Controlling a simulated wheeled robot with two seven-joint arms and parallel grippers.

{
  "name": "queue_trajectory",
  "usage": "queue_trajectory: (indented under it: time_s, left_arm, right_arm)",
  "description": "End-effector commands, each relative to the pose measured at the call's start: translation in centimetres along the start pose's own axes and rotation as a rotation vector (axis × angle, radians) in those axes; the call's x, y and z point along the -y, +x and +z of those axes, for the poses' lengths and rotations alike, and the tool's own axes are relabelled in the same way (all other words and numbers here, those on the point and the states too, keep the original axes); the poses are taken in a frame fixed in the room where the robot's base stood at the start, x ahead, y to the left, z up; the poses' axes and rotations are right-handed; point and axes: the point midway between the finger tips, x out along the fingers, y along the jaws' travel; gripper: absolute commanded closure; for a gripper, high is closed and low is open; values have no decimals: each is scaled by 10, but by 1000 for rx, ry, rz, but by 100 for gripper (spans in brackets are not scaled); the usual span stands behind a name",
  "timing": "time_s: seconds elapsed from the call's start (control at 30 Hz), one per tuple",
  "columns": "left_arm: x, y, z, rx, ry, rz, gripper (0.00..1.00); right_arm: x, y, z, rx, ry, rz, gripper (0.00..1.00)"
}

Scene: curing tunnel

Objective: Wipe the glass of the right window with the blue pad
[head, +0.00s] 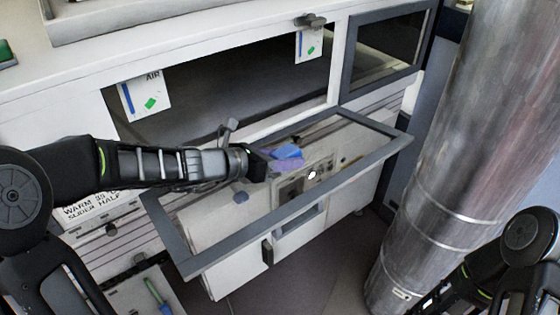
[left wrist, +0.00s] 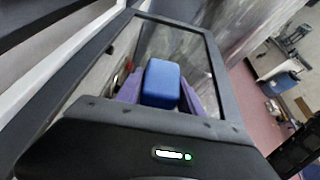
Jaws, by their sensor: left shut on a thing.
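My left gripper (head: 284,163), with purple fingers, is shut on the blue pad (head: 287,151). The pad also shows as a rounded blue block (left wrist: 161,83) between the fingers in the left wrist view. Both are over the glass of a grey-framed window (head: 300,212) that is swung down and out from the white housing. I cannot tell whether the pad touches the glass. A second grey-framed window (head: 385,50) stands closed at the upper right, with dark glass. Part of my right arm shows at the lower right; its gripper is not visible.
A large metal duct (head: 465,130) rises right of the lowered window. The white housing (head: 215,65) has a dark opening behind the window, with white cards (head: 146,95) at its edges. A handle (head: 311,20) sits on its top edge. The floor (head: 330,255) is clear below.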

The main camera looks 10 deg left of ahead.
Motion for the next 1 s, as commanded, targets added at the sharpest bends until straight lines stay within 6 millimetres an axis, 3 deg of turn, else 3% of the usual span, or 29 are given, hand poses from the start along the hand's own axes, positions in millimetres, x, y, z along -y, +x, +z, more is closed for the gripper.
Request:
queue_trajectory:
  time_s: [0.27,0.63,1.0]
  left_arm:
    - [2,1,-4,-7,-2,-2,100]
    - [23,-1,-4,-8,-1,-4,100]
    - [23,-3,-3,-7,-2,-2,100]
  right_arm:
    - [0,1,0,0,0,0,64]
    - [-2,5,0,0,0,0,64]
    - [-2,4,0,0,0,0,64]
